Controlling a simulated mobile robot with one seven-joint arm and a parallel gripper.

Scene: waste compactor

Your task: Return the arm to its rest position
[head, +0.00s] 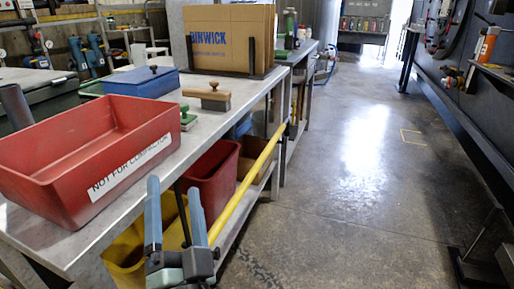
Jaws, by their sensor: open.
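A red bin (60,197) labelled "NOT FOR COMPACTOR" sits on the bench, with a blue box (140,82) and cardboard (230,40) behind. A yellow rail (243,190) runs along the bench front. The floor (350,215) to the right is open, bounded by a dark wall (455,95).

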